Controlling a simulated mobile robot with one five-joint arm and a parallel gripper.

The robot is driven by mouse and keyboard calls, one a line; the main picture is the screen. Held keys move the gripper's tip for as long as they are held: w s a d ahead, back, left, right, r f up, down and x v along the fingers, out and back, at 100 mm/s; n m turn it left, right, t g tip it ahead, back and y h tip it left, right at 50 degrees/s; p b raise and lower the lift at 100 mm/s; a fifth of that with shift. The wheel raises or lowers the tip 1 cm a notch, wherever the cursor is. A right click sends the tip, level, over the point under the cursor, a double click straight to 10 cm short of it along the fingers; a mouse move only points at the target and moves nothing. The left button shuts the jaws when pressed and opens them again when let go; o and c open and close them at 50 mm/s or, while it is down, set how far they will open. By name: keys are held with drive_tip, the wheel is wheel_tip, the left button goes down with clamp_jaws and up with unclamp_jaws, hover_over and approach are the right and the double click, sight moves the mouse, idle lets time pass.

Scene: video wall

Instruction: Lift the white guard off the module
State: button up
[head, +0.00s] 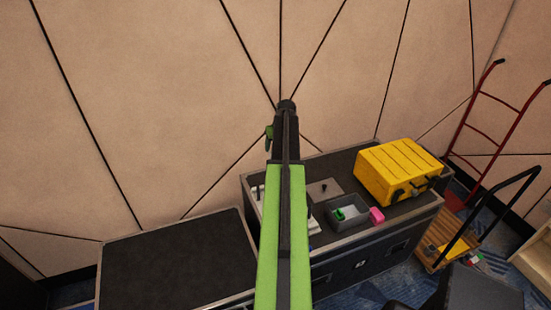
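My arm reaches up through the middle of the head view, with my gripper (287,106) at its dark far end. I see it from behind, so its fingers do not show clearly and I cannot tell whether it is open or shut. A whitish object (313,226) on the black case top is mostly hidden behind my arm. A pale part also shows at the arm's left side. I cannot tell whether these are the white guard or the module.
The black case (405,208) carries a grey plate with a dark knob (325,189), a grey tray (357,222) with a green piece (339,214), a pink block (377,215) and a yellow case (398,170). A lower, bare black case (175,262) stands left. Carts stand right.

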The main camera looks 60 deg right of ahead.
drive_tip(key=b+x, duration=0.4)
drive_tip(key=x, duration=0.1)
drive_tip(key=shift+a+f, duration=0.25)
drive_tip(key=shift+a, duration=0.05)
drive_tip(key=shift+r, duration=0.2)
clamp_jaws()
